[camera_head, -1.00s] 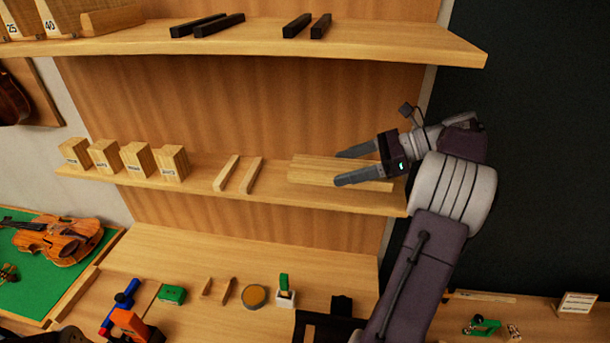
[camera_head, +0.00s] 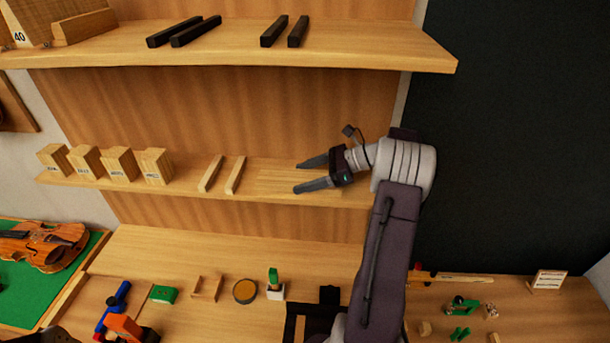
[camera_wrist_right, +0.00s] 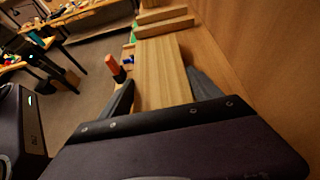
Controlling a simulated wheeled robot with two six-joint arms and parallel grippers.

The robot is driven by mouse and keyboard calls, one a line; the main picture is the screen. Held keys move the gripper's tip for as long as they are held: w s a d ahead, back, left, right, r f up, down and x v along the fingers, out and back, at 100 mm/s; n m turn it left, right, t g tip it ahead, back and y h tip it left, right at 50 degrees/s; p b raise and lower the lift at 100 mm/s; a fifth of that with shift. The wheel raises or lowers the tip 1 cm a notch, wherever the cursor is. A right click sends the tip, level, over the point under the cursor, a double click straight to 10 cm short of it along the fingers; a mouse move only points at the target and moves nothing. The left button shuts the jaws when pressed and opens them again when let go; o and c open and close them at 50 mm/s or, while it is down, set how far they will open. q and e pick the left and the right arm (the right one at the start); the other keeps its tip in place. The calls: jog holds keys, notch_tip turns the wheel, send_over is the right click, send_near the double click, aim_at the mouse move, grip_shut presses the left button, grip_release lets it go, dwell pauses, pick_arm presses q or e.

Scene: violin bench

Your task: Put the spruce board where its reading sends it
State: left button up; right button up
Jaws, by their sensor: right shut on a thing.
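The spruce board (camera_head: 272,183) is a pale, flat, straight-grained piece at the right end of the middle shelf. My right gripper (camera_head: 296,177) reaches in from the right, with one finger along each long side of the board. The right wrist view shows the board (camera_wrist_right: 160,65) running lengthwise between the two fingers (camera_wrist_right: 160,80), and the gripper is shut on it. The board looks level and low over the shelf; I cannot tell whether it touches it. I see no writing on it. My left gripper is not clearly seen.
Two pale strips (camera_head: 235,175) lie just left of the board, then several labelled wooden blocks (camera_head: 120,165). Dark bars (camera_head: 272,32) lie on the upper shelf (camera_head: 350,50) overhead. The bench below holds a round tin (camera_head: 245,291), small green items and a violin (camera_head: 45,247).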

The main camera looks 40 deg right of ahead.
jog(key=o, duration=1.6)
jog(key=shift+s, duration=0.15)
jog(key=shift+d+r, duration=0.1)
jog(key=shift+d, duration=0.05)
jog(key=b+v, duration=0.2)
jog(key=v, duration=0.9)
jog(key=shift+s+d+r, duration=0.15)
jog(key=shift+s+d, duration=0.05)
jog(key=shift+s, duration=0.1)
